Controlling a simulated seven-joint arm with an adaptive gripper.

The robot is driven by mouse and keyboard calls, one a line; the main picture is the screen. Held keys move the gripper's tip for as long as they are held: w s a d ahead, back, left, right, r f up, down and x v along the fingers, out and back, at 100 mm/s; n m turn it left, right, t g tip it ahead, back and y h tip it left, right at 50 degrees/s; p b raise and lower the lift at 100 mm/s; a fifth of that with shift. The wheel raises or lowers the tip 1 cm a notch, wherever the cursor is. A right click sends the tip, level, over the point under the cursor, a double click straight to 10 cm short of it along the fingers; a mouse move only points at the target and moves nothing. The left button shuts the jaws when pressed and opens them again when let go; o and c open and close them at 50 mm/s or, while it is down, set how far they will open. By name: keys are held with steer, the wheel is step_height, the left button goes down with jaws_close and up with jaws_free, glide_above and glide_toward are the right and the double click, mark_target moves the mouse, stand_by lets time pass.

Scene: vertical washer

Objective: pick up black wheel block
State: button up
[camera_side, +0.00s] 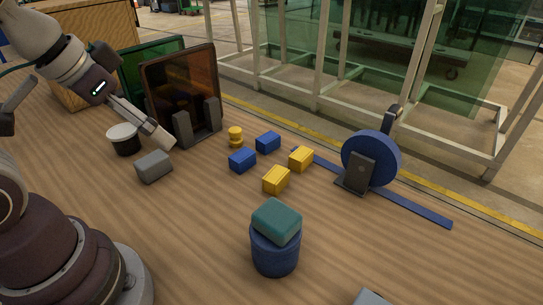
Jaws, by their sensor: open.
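A blue disc-shaped wheel (384,150) stands upright at the right of the table. A dark, nearly black block (359,172) with a flat foot stands against its front face, and I take this as the black wheel block. A black piece (392,120) also rises behind the wheel's top. My gripper (168,143) is at the left, far from the wheel, and points down to the right. It is open and no object shows in it. It is near a grey block (154,167) in the picture; I cannot tell its height above the table.
A dark holder with a tinted orange panel (180,88) and a black-and-white cup (123,140) are near my gripper. Blue blocks (242,160) and yellow blocks (277,179) lie mid-table. A teal block (277,221) tops a blue cylinder (274,254). A blue strip (420,212) runs beneath the wheel.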

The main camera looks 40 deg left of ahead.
steer(key=c, duration=0.4)
steer(key=w+d+f+m+g+h, duration=0.2)
steer(key=w+d+m, duration=0.2)
steer(key=d+m, duration=0.4)
steer(key=w+d+f+m+g+h, duration=0.15)
steer(key=w+d+m, duration=0.3)
steer(key=d, duration=0.55)
steer(key=d+f+m, duration=0.1)
steer(key=d+f, duration=0.3)
steer(key=s+d+f+m+g, duration=0.1)
steer(key=d+f+m, duration=0.1)
steer(key=d+f, duration=0.2)
steer(key=d+f+m+g+h, duration=0.1)
steer(key=d+f+m, duration=0.1)
steer(key=d+f, duration=0.2)
steer(key=shift+s+d+f, duration=0.1)
steer(key=shift+s+f, duration=0.3)
steer(key=shift+f, duration=0.1)
